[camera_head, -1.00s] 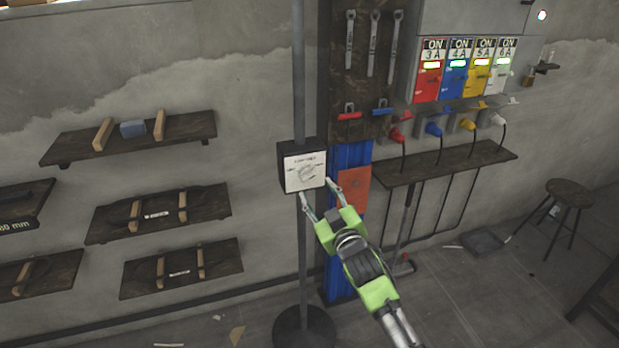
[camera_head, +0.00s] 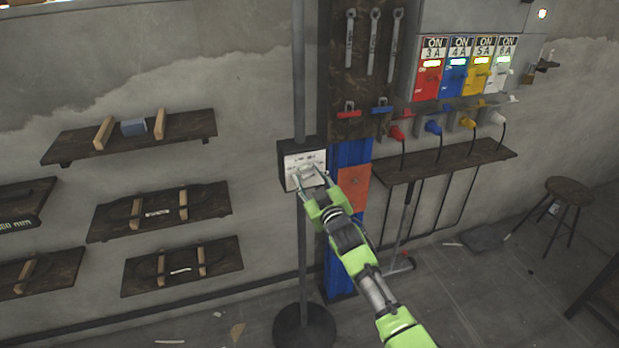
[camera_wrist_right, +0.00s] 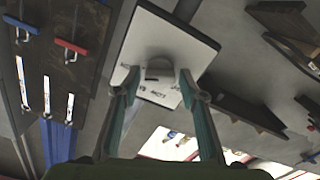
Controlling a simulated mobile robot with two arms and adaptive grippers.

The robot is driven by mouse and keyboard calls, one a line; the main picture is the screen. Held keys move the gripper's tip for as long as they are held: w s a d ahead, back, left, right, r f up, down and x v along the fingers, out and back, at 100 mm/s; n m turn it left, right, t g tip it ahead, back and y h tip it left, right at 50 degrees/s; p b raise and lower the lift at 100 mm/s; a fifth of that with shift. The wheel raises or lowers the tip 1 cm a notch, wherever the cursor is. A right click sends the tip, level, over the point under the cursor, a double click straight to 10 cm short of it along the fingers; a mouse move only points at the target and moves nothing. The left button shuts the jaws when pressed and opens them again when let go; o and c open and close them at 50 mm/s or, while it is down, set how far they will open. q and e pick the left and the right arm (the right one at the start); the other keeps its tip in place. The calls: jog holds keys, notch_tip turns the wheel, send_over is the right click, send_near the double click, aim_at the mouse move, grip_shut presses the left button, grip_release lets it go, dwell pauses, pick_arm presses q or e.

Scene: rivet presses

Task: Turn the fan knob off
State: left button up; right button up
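The fan knob (camera_wrist_right: 158,62) is a round grey dial on the white face plate (camera_wrist_right: 190,38) of a dark control box (camera_head: 287,163). The box is fixed to a grey pole. My right gripper (camera_head: 309,177) is in front of the plate with its two fingers spread. In the right wrist view the fingertips (camera_wrist_right: 158,80) are apart, one toward each side of the knob. I cannot tell whether they touch it. The fingers partly cover the plate in the head view, and the knob's setting is not readable. My left gripper is not in view.
A blue column with an orange panel (camera_head: 353,188) stands just right of the box. Colored breaker switches (camera_head: 466,70) and plugs are above a narrow shelf (camera_head: 445,161). Wall shelves (camera_head: 190,126) hang at left. A stool (camera_head: 569,191) stands at right.

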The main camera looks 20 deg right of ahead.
jog(key=c, duration=0.7)
jog(key=shift+o, duration=0.2)
jog(key=shift+n, duration=0.3)
jog(key=n, duration=0.6)
jog(key=shift+a+f+b, duration=0.1)
jog(key=shift+f+b, duration=0.05)
jog(key=shift+b, duration=0.2)
jog(key=n, duration=0.3)
jog(key=shift+n, duration=0.4)
jog(key=n, duration=0.3)
jog(key=shift+f+n, duration=0.1)
jog(key=shift+n, duration=0.2)
jog(key=n, duration=0.4)
jog(key=n+p, duration=0.1)
jog(key=n, duration=0.3)
jog(key=n+p, duration=0.1)
jog(key=n, duration=0.3)
jog(key=shift+f+n, duration=0.25)
jog(key=shift+n, duration=0.15)
